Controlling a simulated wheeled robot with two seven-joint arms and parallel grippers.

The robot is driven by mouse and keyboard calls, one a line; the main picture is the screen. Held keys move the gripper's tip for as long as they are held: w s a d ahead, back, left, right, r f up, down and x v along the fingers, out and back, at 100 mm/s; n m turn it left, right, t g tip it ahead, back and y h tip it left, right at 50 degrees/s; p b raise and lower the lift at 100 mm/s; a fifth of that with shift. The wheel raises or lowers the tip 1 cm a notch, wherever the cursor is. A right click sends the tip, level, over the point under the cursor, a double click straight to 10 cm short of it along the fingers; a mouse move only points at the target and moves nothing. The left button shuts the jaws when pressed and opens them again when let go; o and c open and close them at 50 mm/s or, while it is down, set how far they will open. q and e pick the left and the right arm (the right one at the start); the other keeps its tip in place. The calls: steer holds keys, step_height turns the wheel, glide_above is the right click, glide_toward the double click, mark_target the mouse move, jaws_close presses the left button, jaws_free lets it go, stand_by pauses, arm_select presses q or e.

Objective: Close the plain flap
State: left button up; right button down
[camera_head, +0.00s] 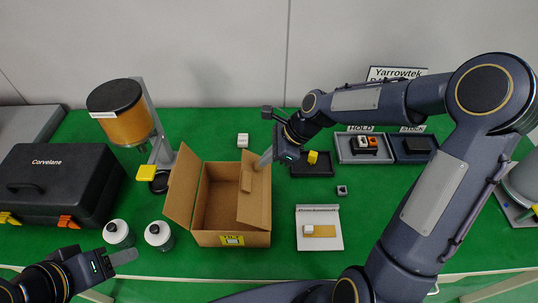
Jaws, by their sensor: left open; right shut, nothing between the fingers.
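An open brown cardboard box (231,240) stands on the green table, with a yellow label on its front. Its left flap (182,187) is plain and leans outward to the left. Its right flap (256,200) tilts inward over the right part of the opening and has a small brown raised piece (246,178) on it. My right gripper (264,160) is shut and empty at the far upper edge of the right flap; I cannot tell if it touches.
A white pad (319,240), small trays (363,148) and my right arm occupy the right.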

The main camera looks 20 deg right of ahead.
mark_target(248, 165)
steer(key=shift+w+a+h+p, duration=0.1)
steer(key=shift+a+h+p, duration=0.35)
steer(key=shift+a+h, duration=0.1)
steer(key=shift+w+a+f, duration=0.3)
steer(key=shift+a+f, duration=0.2)
steer(key=shift+a, duration=0.3)
steer(key=shift+w+a+f, duration=0.25)
steer(key=shift+a+f, duration=0.25)
steer(key=shift+a, duration=0.25)
steer(key=shift+a+f, duration=0.1)
